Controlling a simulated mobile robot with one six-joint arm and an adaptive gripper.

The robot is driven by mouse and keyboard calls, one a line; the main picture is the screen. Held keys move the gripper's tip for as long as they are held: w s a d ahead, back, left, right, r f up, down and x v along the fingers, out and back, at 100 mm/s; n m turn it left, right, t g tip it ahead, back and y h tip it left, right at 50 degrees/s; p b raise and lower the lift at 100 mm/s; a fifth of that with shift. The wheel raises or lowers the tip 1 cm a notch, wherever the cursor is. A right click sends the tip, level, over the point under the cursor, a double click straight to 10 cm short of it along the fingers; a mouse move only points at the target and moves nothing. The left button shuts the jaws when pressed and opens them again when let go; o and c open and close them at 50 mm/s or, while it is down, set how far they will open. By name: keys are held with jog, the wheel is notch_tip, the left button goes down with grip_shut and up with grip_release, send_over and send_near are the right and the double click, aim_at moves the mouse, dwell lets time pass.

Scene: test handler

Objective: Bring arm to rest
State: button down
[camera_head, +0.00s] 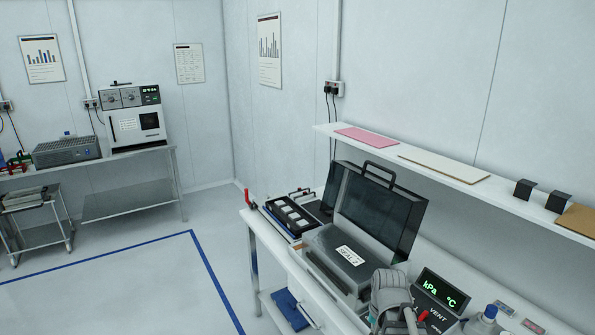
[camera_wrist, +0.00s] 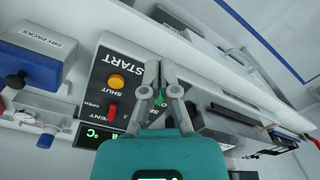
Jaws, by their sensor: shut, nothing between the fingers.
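My gripper (camera_wrist: 160,72) is in the middle of the wrist view, its two fingers close together with nothing between them. It is in front of a dark control panel (camera_wrist: 100,72) lettered START and SHUT, with an orange button (camera_wrist: 117,82) and a red switch (camera_wrist: 112,109) left of the fingers. I cannot tell whether the fingertips touch the panel. In the head view my grey arm (camera_head: 389,291) is at the bottom, beside the kPa/°C display unit (camera_head: 441,287); the fingers cannot be made out there.
A machine with a raised dark lid (camera_head: 376,208) stands left of my arm on the white bench (camera_head: 272,238). A shelf (camera_head: 480,187) runs along the wall above. A DRY PACKS box (camera_wrist: 35,66) is at left in the wrist view. Open floor (camera_head: 130,285) lies left of the bench.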

jog(key=a+n, duration=0.1)
jog(key=s+a+n, duration=0.1)
jog(key=n, duration=0.1)
jog(key=s+a+n, duration=0.1)
jog(key=a, duration=0.1)
jog(key=shift+s+n, duration=0.25)
jog(key=shift+n, duration=0.15)
